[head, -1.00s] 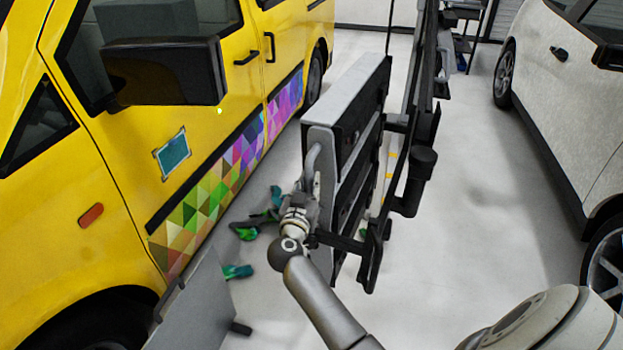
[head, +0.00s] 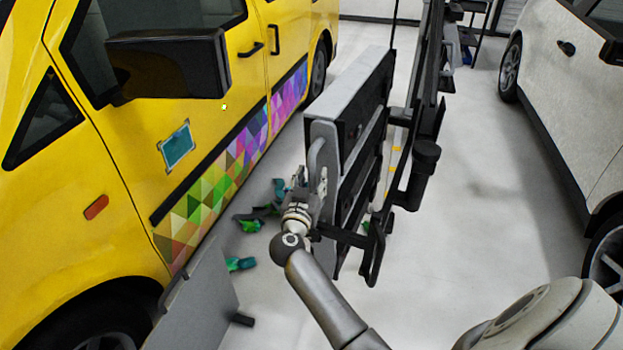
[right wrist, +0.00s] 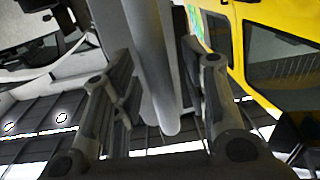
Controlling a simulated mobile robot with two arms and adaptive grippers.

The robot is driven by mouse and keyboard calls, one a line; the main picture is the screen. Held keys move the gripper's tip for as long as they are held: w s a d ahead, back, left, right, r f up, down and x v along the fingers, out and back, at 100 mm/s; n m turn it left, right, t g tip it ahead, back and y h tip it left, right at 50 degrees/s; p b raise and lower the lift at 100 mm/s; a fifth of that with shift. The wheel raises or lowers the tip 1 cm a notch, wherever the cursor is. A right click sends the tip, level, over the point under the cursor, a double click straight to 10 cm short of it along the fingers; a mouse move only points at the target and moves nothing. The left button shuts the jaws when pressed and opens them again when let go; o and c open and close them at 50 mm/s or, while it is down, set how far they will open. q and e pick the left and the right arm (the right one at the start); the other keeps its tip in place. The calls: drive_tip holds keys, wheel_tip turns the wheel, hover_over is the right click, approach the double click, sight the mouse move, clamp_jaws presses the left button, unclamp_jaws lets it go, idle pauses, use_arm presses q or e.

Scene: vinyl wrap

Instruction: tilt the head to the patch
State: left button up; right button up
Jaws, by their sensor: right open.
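The patch (head: 177,147), a small teal square with a pale edge, sits on the yellow van's (head: 130,160) front door, left of centre in the head view. It is fully visible, above the colourful triangle-pattern strip (head: 205,195). My right gripper (head: 300,182) is to the right of the patch and well apart from it, beside a grey handle on a grey and black panel. In the right wrist view its open fingers (right wrist: 158,95) are on either side of a grey bar (right wrist: 150,70); I cannot tell whether they touch it. My left gripper is not in view.
The grey and black panel (head: 352,95) stands in the middle on a black frame. Green and teal scraps (head: 250,224) lie on the floor by the van. A white car (head: 575,100) is at the right. Light floor is clear between the panel and this car.

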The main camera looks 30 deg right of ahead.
drive_tip(key=v, duration=1.1)
drive_tip(key=shift+s+a, duration=0.2)
drive_tip(key=shift+a, duration=0.05)
drive_tip(key=shift+f, duration=0.1)
